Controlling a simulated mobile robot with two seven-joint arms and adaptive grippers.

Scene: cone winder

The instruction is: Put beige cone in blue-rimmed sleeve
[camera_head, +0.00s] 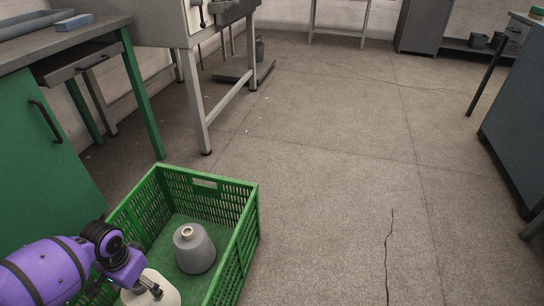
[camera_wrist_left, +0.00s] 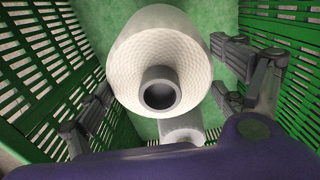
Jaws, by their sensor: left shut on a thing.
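The beige cone (camera_head: 160,293) is at the lower left of the head view, low over or in the green crate. My left gripper (camera_head: 148,284) is shut on it. In the wrist view the beige cone (camera_wrist_left: 160,40) shows its open grey tube end, between the fingers of my left gripper (camera_wrist_left: 160,75). I cannot tell whether its far end touches the crate floor. No blue-rimmed sleeve is in view. My right gripper is not in view.
A grey cone (camera_head: 195,252) with a pale tip stands in the green crate (camera_head: 248,225), beside the held cone. Another pale round end (camera_wrist_left: 182,130) shows partly hidden in the wrist view. A green-fronted bench (camera_head: 40,140) is at left. The floor (camera_head: 330,180) at right is clear.

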